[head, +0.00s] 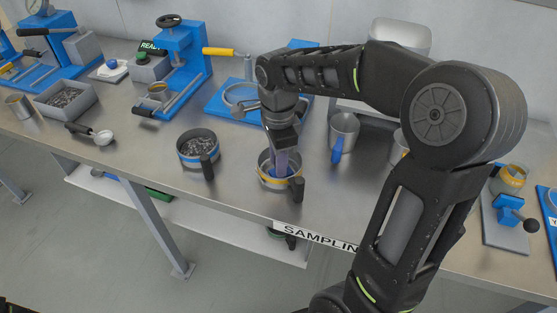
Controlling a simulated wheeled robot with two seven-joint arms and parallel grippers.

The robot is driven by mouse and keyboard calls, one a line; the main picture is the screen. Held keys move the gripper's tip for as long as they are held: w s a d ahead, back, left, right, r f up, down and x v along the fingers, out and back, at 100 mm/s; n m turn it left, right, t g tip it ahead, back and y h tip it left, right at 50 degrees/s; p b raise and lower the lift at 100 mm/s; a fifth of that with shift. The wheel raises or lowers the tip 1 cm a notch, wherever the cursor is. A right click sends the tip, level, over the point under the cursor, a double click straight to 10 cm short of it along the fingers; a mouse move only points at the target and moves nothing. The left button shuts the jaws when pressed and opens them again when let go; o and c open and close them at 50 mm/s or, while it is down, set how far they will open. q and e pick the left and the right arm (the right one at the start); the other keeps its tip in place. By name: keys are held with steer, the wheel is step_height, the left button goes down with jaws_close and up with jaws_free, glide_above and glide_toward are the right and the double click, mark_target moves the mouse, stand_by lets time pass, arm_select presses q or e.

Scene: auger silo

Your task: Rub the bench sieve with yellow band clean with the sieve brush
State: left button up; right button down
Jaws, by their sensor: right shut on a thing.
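The bench sieve with yellow band (264,180) is a round metal pan with a black handle at its right. It stands upright on the bench near the front edge, above the sampling label. My right gripper (282,150) points down over this sieve and is shut on the sieve brush (275,172). The brush is mostly hidden by the gripper; a blue part shows low inside the sieve. I cannot tell whether its bristles touch the mesh. My left gripper is not in view.
A blue-banded sieve (197,138) holding dark grains stands to the left. A metal cup with blue handle (344,128) stands to the right behind. Bare bench lies between the sieves.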

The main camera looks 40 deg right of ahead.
steer(key=shift+s+f, duration=0.1)
steer(key=shift+f, duration=0.3)
steer(key=shift+r+p, duration=0.5)
steer(key=shift+r, duration=0.05)
steer(key=r+p, duration=0.1)
steer(key=r, duration=0.1)
steer(key=r+p, duration=0.3)
steer(key=r, duration=0.1)
steer(key=shift+w+d, duration=0.1)
steer(key=shift+w, duration=0.2)
steer(key=shift+r+p, duration=0.65)
steer(key=shift+f, duration=0.1)
steer(key=shift+w+a+f+b, duration=0.1)
steer(key=shift+a+f+b, duration=0.1)
steer(key=shift+f+b, duration=0.95)
steer(key=shift+w+a+f+b, duration=0.15)
steer(key=shift+f+b, duration=0.65)
steer(key=shift+f, duration=0.55)
steer(key=shift+s+a+f, duration=0.15)
steer(key=shift+s+f, duration=0.05)
steer(key=shift+f, duration=0.2)
